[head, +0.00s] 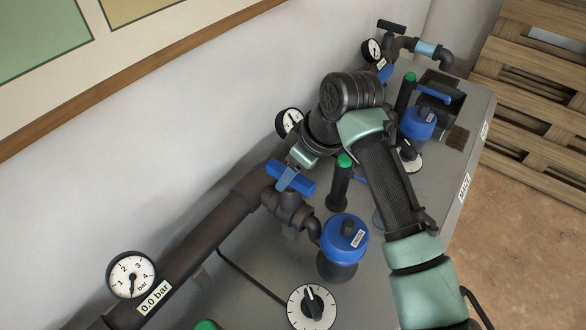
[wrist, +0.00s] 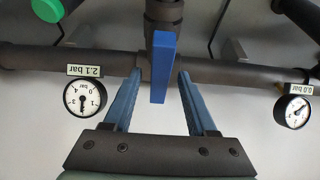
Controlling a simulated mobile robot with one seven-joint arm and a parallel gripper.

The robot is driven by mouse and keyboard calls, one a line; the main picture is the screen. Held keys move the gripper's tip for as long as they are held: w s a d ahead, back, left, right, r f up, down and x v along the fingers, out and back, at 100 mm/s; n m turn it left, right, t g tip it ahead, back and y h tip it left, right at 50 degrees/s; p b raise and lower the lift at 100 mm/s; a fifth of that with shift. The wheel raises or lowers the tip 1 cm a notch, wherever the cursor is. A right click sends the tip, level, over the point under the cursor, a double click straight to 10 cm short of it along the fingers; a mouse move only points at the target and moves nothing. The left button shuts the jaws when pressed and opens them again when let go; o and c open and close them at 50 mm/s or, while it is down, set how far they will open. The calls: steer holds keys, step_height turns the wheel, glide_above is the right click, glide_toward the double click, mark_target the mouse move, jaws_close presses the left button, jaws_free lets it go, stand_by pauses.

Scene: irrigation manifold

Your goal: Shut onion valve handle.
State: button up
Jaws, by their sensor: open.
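The blue valve handle (wrist: 163,66) stands between the two fingers of my gripper (wrist: 160,75) in the wrist view. It is in line with the branch pipe and crosswise to the main pipe. A gap shows on each side of it, and my gripper is open. In the head view the handle (head: 302,184) sits on the valve above the nearer blue-capped filter (head: 348,235), with my gripper (head: 286,178) at it. The filter's small label is too blurred to read surely. My gripper partly covers the handle there.
The dark main pipe (head: 215,220) runs along the wall. One gauge (head: 131,274) has a 0.0 bar label; another (wrist: 85,97) has a 2.1 bar label. A green-topped post (head: 339,185), a dial (head: 312,307) and a farther blue-capped filter (head: 417,123) stand on the grey bench (head: 250,268).

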jaws_close()
